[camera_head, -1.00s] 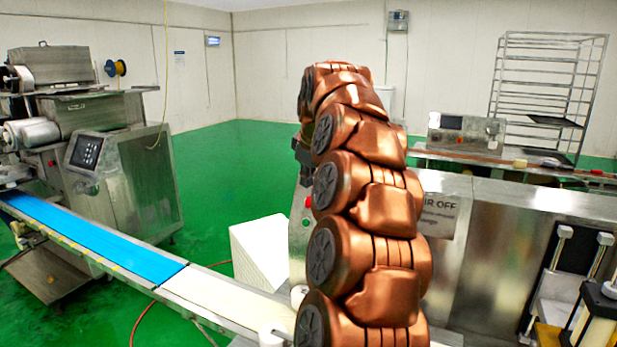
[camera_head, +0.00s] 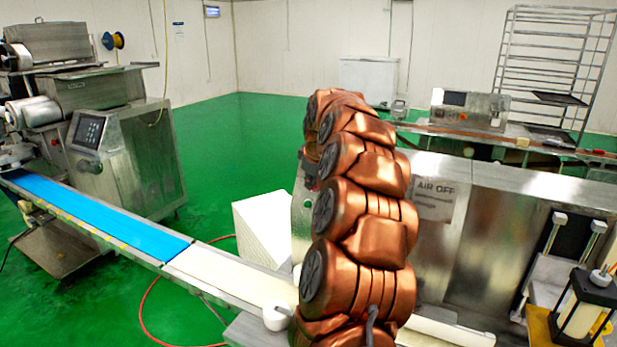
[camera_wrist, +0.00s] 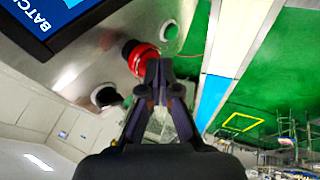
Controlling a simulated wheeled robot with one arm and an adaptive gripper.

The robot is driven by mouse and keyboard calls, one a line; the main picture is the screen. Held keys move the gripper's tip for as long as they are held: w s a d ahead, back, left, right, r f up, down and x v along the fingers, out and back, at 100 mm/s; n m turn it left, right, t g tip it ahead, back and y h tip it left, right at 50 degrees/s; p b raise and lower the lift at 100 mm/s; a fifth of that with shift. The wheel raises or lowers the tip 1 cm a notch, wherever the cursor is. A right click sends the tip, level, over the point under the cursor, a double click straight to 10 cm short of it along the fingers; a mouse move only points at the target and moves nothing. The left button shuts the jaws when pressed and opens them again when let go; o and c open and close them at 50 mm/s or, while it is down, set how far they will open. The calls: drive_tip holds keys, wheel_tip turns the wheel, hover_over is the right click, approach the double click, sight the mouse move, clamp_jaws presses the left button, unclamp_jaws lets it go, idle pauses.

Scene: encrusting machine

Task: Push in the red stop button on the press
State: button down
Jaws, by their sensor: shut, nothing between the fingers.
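The red stop button (camera_wrist: 141,58) shows in the wrist view on a steel panel of the press (camera_wrist: 122,72). My gripper (camera_wrist: 158,68) is shut and empty, its dark fingertips overlapping the lower right of the button in the picture. I cannot tell whether they touch it or whether the button is pushed in. In the head view, the press panel's narrow steel edge (camera_head: 301,225) shows just left of my copper arm. My arm hides most of that panel and the gripper there.
In the head view, a blue-and-white conveyor (camera_head: 100,217) runs at left beside a white block (camera_head: 262,228). Green floor (camera_head: 240,140) is open behind.

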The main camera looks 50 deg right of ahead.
drive_tip(key=shift+d, duration=0.1)
idle(0.3)
drive_tip(key=shift+w+d+f+b, duration=0.15)
drive_tip(key=shift+d+f+b, duration=0.15)
drive_tip(key=shift+d+b, duration=0.25)
drive_tip(key=shift+d+f, duration=0.2)
drive_tip(key=a+b+v, duration=0.3)
drive_tip(key=b+v, duration=0.1)
drive_tip(key=v, duration=0.9)
drive_tip(key=shift+w+f, duration=0.2)
idle(0.5)
